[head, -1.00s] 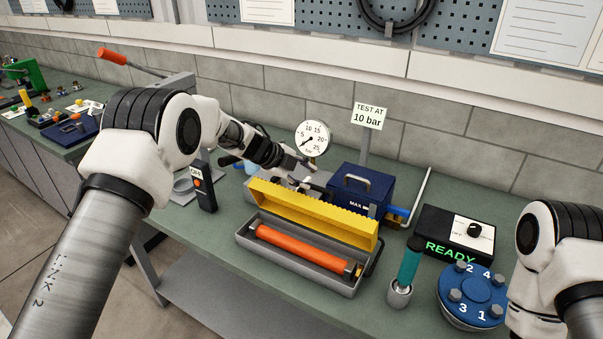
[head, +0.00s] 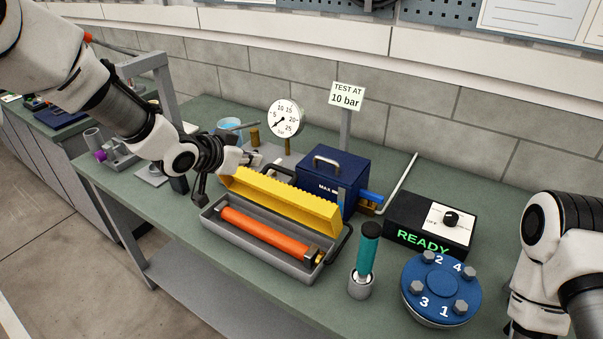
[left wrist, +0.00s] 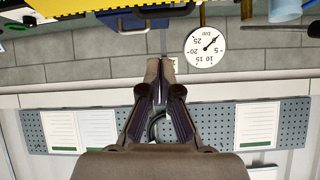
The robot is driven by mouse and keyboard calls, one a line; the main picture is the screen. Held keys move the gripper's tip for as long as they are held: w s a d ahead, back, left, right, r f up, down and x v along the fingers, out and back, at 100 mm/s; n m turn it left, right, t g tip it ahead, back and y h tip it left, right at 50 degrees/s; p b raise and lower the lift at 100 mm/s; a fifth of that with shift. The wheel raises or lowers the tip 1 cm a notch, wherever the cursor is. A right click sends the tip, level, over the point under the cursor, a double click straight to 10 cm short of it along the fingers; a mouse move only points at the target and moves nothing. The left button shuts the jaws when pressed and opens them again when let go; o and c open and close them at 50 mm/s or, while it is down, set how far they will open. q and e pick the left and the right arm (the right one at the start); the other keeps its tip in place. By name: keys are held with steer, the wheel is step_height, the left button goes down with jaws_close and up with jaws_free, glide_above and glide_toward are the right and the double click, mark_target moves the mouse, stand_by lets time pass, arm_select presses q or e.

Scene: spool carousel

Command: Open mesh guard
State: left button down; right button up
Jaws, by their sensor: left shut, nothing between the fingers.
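The yellow mesh guard (head: 285,203) stands raised along the back edge of a grey trough (head: 215,226), so the trough is open at the front. An orange cylinder (head: 262,232) lies in the trough. The guard also shows at the top left of the left wrist view (left wrist: 30,28). My left gripper (head: 254,161) is behind the guard's left end, partly hidden; I cannot tell in the head view whether it touches the guard. In the left wrist view its fingers (left wrist: 160,66) are together with nothing between them. My right gripper is out of view.
Behind the guard stand a pressure gauge (head: 285,118) and a blue box (head: 335,180) with a handle. A teal-handled tool in a holder (head: 361,284), a READY box (head: 405,240) and a blue bolted flange (head: 440,290) stand to the right. Bench space in front is narrow.

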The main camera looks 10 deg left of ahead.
arm_select(q)
steer(key=s+n, duration=0.1)
steer(key=s, duration=0.1)
steer(key=p, duration=0.4)
glide_toward(281, 170)
steer(key=x, duration=0.3)
steer(key=shift+w+d+r, duration=0.1)
steer(key=shift+w+d, duration=0.05)
steer(key=shift+d, duration=0.25)
steer(key=shift+w+f+n+p, duration=0.3)
steer(key=shift+w+f+p, duration=0.25)
steer(key=shift+w+f, duration=0.4)
steer(key=shift+w+d+f, duration=0.1)
steer(key=shift+w+f, duration=0.25)
steer(key=shift+w, duration=0.15)
steer(key=shift+d, duration=0.2)
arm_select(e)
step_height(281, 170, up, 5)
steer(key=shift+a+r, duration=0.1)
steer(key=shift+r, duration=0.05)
